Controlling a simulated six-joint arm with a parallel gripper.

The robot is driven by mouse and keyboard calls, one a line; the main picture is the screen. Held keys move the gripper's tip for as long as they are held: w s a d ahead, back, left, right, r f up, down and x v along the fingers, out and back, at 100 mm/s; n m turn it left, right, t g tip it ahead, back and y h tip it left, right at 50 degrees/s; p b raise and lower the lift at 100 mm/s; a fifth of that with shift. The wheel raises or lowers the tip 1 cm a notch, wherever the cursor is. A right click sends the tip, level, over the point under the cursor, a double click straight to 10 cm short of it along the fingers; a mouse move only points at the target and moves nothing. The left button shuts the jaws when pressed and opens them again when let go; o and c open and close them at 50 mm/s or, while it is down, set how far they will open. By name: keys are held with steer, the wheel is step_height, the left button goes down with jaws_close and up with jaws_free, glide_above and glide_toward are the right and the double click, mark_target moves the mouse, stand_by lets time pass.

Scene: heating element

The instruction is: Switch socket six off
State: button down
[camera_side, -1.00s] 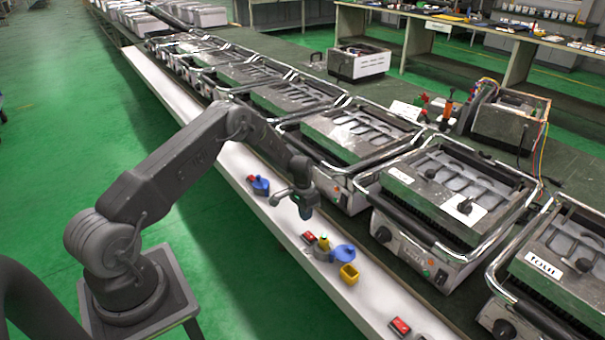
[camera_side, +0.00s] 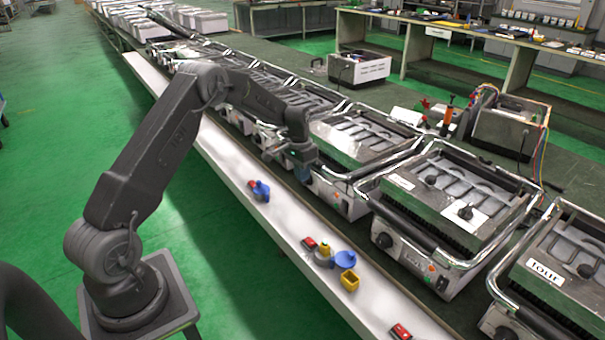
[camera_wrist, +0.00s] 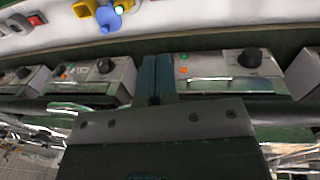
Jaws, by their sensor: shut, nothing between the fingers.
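Red switches stand along the white ledge. In the side view one (camera_side: 251,183) is beside a blue plug (camera_side: 262,192), another (camera_side: 309,243) is beside a yellow plug (camera_side: 324,256), and a third (camera_side: 400,331) is near the front. No numbers are readable, so I cannot tell which belongs to socket six. My gripper (camera_side: 304,172) is shut and empty, in front of the heater row and apart from the switches. In the wrist view my closed fingers (camera_wrist: 156,72) point toward the ledge, with a red switch (camera_wrist: 37,19) at upper left.
Heaters with chrome rails and black knobs, such as this one (camera_side: 440,220), line the bench behind the ledge. A blue cover (camera_side: 345,259) and a yellow socket box (camera_side: 349,280) sit on the ledge. The wrist view shows a green light (camera_wrist: 119,9).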

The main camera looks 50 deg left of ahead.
mark_target(310, 244)
steer(key=shift+d+r, duration=0.15)
steer(key=shift+d, duration=0.55)
steer(key=d+f, duration=0.1)
steer(key=f, duration=0.7)
steer(key=d+f, duration=0.1)
steer(key=f, duration=0.7)
steer(key=d+f, duration=0.1)
steer(key=f, duration=0.7)
steer(key=shift+f, duration=0.25)
steer(key=shift+s, duration=0.1)
